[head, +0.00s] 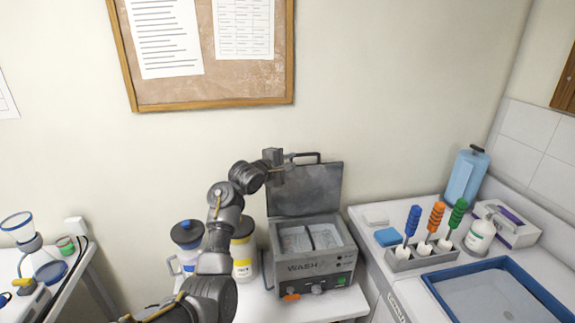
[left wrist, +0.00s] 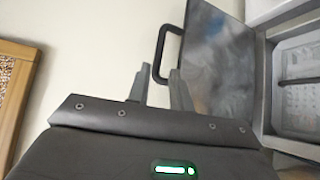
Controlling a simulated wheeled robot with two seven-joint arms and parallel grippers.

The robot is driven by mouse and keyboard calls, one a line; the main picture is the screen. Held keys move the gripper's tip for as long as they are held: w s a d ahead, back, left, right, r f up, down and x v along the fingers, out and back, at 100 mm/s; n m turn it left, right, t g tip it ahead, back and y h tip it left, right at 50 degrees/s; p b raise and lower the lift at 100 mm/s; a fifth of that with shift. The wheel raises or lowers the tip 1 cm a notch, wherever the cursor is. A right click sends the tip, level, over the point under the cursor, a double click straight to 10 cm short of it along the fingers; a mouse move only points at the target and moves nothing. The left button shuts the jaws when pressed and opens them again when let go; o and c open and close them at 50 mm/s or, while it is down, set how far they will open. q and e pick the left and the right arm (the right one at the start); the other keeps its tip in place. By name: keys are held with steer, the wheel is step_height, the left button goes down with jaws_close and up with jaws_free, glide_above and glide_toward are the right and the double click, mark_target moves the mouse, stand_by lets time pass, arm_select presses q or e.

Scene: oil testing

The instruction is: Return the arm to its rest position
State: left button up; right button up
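My left arm reaches up from the bottom of the head view. Its gripper (head: 287,160) is raised beside the top left of the grey washer's open lid (head: 305,188). In the left wrist view, the two fingers (left wrist: 160,74) stand apart with a gap between them and hold nothing that I can see. The lid's black handle (left wrist: 159,48) shows close to the fingertips; I cannot tell whether they touch it. The lid (left wrist: 222,65) stands upright at the right of that view. My right gripper is not in view.
The washer (head: 318,268) holds a basket. At right, a counter bears a tool rack (head: 420,258) and a blue tray (head: 440,287). A pinboard (head: 200,104) hangs above.

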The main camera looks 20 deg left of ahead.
arm_select(q)
steer(key=shift+s+a, duration=0.15)
steer(key=shift+s, duration=0.4)
